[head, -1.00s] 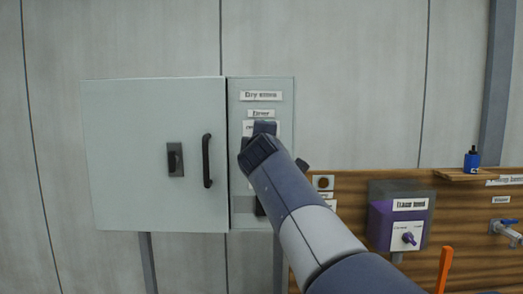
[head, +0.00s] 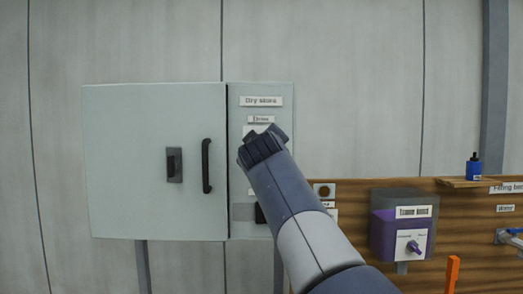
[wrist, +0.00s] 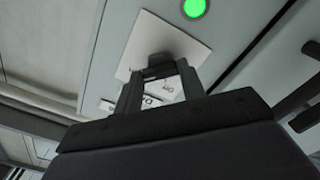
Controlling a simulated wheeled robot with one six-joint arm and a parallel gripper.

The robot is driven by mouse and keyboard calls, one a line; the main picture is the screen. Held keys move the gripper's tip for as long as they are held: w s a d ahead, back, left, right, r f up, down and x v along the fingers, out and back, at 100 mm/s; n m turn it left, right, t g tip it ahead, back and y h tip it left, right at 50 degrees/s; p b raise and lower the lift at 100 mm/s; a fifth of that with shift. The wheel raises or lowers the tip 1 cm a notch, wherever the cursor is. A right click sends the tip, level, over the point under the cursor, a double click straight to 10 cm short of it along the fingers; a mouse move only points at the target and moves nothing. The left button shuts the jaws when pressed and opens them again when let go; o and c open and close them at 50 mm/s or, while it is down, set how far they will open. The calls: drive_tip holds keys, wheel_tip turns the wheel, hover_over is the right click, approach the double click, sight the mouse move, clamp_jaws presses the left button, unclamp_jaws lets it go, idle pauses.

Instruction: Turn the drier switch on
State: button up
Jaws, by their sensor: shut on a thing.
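The drier switch (wrist: 158,59) is a dark knob on a white plate (wrist: 180,38) in the wrist view. Its panel (head: 285,100) is the narrow grey strip right of the cabinet door in the head view, with a small label that seems to read "Drier" (head: 261,119). My gripper (wrist: 158,72) is shut on the switch, one finger on each side of it. Upside-down lettering shows between the fingers. In the head view my gripper (head: 264,142) and arm hide the switch. A round green lamp (wrist: 195,8) shows beside the plate.
The grey cabinet door (head: 130,150) with a dark handle (head: 207,166) is left of the panel. To the right, a wooden board (head: 350,212) carries a purple box (head: 390,230) with a knob. A blue bottle (head: 473,166) stands on a small shelf.

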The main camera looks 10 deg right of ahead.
drive_tip(key=shift+f, duration=0.2)
idle(0.3)
drive_tip(key=o, duration=1)
drive_tip(key=shift+r, duration=0.1)
drive_tip(key=s+a+b, duration=0.2)
drive_tip(key=s+b, duration=0.1)
drive_tip(key=s, duration=0.7)
drive_tip(key=shift+s, duration=0.3)
drive_tip(key=w+d+p, duration=0.2)
drive_tip(key=w+p, duration=0.1)
drive_tip(key=w, duration=0.7)
drive_tip(key=shift+w, duration=0.35)
drive_tip(key=shift+s, duration=0.15)
